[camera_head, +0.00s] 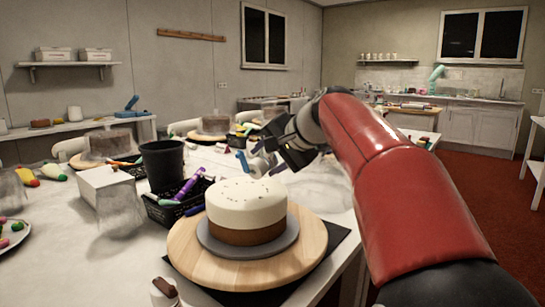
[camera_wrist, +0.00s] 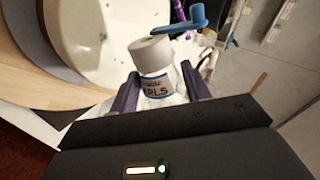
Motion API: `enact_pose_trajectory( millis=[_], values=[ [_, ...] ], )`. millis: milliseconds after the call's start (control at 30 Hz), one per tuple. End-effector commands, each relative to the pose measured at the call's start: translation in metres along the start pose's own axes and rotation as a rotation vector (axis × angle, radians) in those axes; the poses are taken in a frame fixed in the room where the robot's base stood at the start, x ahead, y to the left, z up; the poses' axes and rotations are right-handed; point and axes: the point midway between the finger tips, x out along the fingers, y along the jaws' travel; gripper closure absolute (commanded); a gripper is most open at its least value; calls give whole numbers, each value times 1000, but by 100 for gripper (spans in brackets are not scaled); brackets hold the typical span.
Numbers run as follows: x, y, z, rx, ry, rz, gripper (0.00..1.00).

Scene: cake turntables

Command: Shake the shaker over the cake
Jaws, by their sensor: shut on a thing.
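The cake (camera_head: 245,212) has a brown base and a white top with small dark specks. It sits on a grey disc (camera_head: 215,243) on a round wooden turntable (camera_head: 185,250). My gripper (camera_head: 262,160) is just behind and above the cake, shut on the shaker (camera_head: 258,168).
A black basket (camera_head: 165,212) with purple tubes and a dark bucket (camera_head: 163,165) stand left of the cake. A white box (camera_head: 105,188) is farther left. A small white and brown item (camera_head: 164,292) lies at the front edge. Other cakes stand behind.

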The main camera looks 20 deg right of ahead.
Motion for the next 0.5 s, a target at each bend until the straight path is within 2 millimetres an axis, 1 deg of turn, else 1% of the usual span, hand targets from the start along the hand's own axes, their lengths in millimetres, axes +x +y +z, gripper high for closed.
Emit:
enact_pose_trajectory(
  millis=[100, 300, 500],
  values=[
    [8, -10, 8, -3, -2, -2, 81],
    [20, -23, 18, -2, -2, -1, 81],
    [25, -28, 21, -2, 2, -2, 81]
  ],
)
